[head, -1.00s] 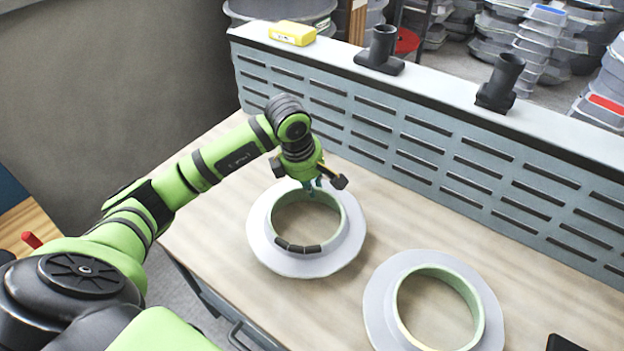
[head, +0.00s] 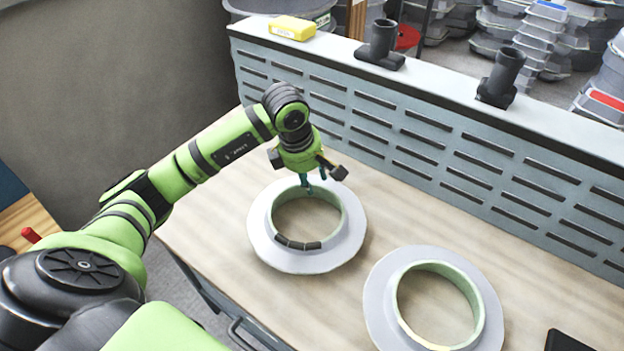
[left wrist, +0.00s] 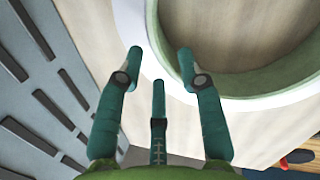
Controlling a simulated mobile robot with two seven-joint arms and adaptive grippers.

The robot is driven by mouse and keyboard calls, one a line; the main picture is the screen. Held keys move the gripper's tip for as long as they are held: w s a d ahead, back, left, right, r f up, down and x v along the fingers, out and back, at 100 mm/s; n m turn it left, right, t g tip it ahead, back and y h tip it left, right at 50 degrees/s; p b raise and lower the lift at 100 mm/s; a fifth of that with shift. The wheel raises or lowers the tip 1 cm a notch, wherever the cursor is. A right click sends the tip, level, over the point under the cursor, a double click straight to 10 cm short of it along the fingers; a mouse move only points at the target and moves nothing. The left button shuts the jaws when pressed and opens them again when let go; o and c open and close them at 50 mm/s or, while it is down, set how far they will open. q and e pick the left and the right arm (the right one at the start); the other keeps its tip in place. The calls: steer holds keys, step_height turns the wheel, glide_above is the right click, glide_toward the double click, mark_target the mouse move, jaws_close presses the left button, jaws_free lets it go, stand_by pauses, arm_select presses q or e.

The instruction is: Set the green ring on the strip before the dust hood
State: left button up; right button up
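A green ring (head: 339,199) stands up from a pale grey round flange (head: 277,262) on the table. Several dark blocks sit along its near side. A second green ring (head: 473,297) on a similar flange is to the right; I cannot tell whether either ring is separate from its flange. My left gripper (head: 314,188) is over the far edge of the left ring. In the left wrist view its teal fingers (left wrist: 161,60) are spread apart and empty, close to the ring's wall (left wrist: 170,50). The slotted grey dust hood (head: 420,140) stands behind. My right gripper is not in view.
The bare wooden strip (head: 400,205) of tabletop before the hood is clear. A yellow box (head: 292,28) and two black pipe fittings (head: 381,48) (head: 500,80) stand on the hood's top. A black object (head: 570,341) lies at the lower right.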

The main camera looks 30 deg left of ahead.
arm_select(q)
steer(key=b+v, duration=0.1)
steer(key=v, duration=0.9)
steer(key=shift+r+b, duration=0.2)
steer(key=shift+b, duration=0.2)
steer(key=shift+s, duration=0.15)
